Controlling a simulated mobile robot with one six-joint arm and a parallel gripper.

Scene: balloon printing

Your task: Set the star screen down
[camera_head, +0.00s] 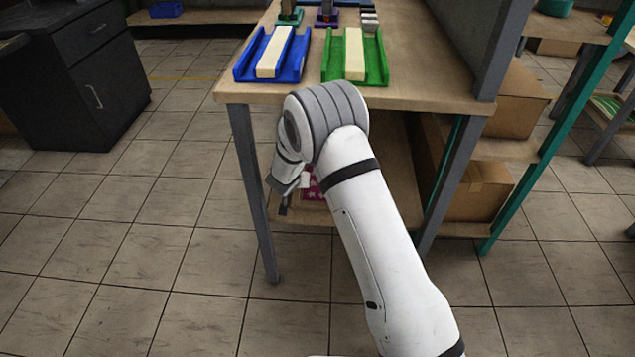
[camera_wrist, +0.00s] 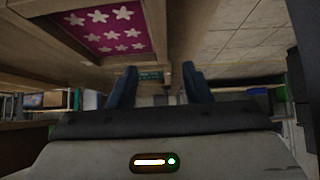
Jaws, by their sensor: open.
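The star screen (camera_wrist: 105,30) is magenta with rows of white stars in a light wooden frame. In the wrist view it is at the top, left of centre, and cut off by the picture's edge. In the head view a small pink part of it (camera_head: 312,184) shows on the lower shelf, mostly hidden behind my arm. My gripper (camera_wrist: 160,85) is open, its two dark fingers well apart, with the frame's near end close to the fingertips. I cannot tell whether they touch. In the head view my gripper (camera_head: 287,201) is at the table's front left, at lower-shelf height.
The table (camera_head: 415,88) has a lower shelf (camera_head: 385,208) and grey legs (camera_head: 252,190). On top are a blue tray (camera_head: 245,70) and a green tray (camera_head: 332,70), each with a pale bar. Cardboard boxes (camera_head: 478,190) stand right. The tiled floor at left is clear.

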